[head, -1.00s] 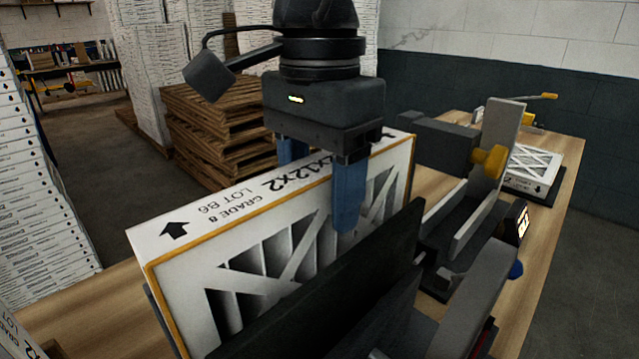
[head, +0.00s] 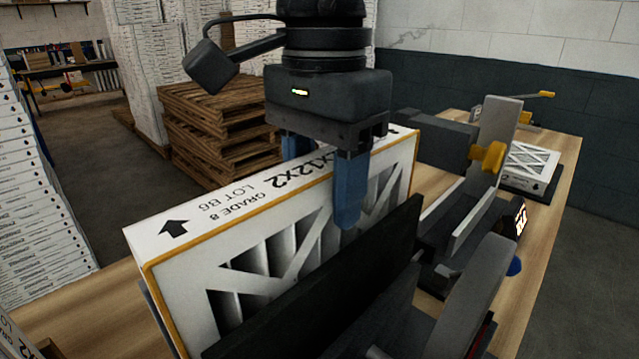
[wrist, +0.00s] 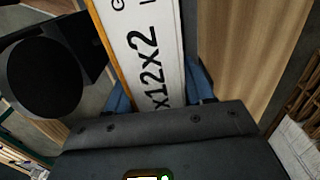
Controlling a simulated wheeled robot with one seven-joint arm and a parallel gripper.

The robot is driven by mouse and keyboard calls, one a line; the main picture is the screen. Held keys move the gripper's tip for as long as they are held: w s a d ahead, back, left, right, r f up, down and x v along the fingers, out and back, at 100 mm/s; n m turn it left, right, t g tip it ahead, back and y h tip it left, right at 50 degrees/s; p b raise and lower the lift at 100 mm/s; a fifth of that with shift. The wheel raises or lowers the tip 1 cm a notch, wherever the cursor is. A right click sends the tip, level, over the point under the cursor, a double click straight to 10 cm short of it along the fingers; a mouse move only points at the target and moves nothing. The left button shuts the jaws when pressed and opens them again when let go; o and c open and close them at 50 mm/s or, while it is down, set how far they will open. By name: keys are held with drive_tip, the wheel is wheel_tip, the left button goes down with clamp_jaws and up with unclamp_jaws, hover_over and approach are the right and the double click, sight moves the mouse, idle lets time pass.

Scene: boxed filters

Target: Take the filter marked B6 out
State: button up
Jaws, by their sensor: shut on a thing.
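The filter marked LOT B6 (head: 235,215) is a white box with an orange edge, a black arrow and a slatted side. It stands upright on its edge behind a dark plate (head: 330,285). My gripper (head: 322,185) points down over its top edge, toward its right end. One blue finger lies against the slatted side and the other is mostly hidden behind the box. The gripper is shut on the filter. In the wrist view the filter's top edge (wrist: 150,50) runs between the blue fingers. The filter's lower part is hidden by the dark plate.
A grey fixture with a yellow knob (head: 488,155) stands just right of the filter. Wooden pallets (head: 215,130) and tall stacks of white boxes stand behind and left.

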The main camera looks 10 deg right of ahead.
drive_tip(key=shift+f+b, duration=0.1)
drive_tip(key=shift+b, duration=0.25)
idle(0.4)
drive_tip(key=o, duration=0.8)
drive_tip(key=shift+r+p, duration=1.9)
drive_tip(key=shift+r, duration=1.65)
drive_tip(key=o, duration=0.6)
drive_tip(key=shift+c, duration=0.2)
